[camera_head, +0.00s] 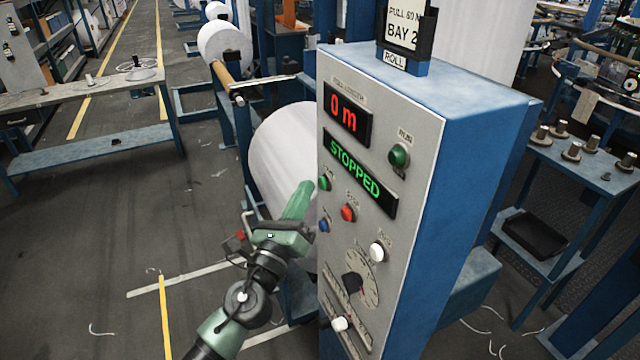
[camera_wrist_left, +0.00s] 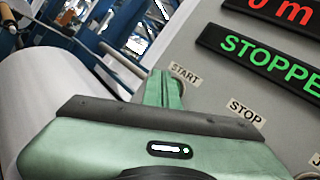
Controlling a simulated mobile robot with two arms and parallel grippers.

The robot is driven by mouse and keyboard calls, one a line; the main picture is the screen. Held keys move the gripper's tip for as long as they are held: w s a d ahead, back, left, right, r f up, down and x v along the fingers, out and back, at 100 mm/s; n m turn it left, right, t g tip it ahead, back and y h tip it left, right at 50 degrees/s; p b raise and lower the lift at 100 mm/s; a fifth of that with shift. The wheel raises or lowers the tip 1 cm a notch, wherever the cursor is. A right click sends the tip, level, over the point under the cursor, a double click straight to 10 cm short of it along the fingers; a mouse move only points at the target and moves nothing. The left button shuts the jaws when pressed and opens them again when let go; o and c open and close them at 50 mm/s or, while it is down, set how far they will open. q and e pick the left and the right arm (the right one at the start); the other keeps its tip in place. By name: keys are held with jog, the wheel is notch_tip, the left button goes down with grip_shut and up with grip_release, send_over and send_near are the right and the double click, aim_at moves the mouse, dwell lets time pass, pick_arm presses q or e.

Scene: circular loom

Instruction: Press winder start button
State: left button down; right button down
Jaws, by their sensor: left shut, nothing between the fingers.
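The winder control panel (camera_head: 335,145) is a grey face on a blue cabinet. Its green start button (camera_head: 325,184) sits at the panel's left edge, below the display reading STOPPED (camera_head: 356,172). My left gripper (camera_head: 306,187) is shut and empty, its green fingertips just left of the start button. In the left wrist view the gripper (camera_wrist_left: 163,78) points at the panel beside the START label (camera_wrist_left: 185,75), and its fingers hide the button. I cannot tell whether they touch it. My right gripper is not in view.
A red button (camera_head: 348,212), a blue button (camera_head: 323,226) and a white button (camera_head: 377,251) sit close by below. A display reads 0 m (camera_head: 347,113). A white roll (camera_head: 280,150) stands behind my left gripper. Open floor lies to the left.

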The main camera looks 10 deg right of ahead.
pick_arm(q)
jog(key=shift+w+d, duration=0.1)
jog(key=shift+d, duration=0.15)
jog(key=shift+w+d, duration=0.1)
jog(key=shift+d, duration=0.3)
dwell(0.7)
jog(key=shift+a, duration=0.1)
dwell(0.3)
jog(key=shift+s+a, duration=0.25)
jog(key=shift+a, duration=0.45)
jog(key=shift+s+a, duration=0.25)
jog(key=shift+a, duration=0.55)
jog(key=shift+s+a, duration=0.3)
jog(key=shift+a, duration=0.5)
jog(key=shift+s+a, duration=0.25)
jog(key=shift+a, duration=0.55)
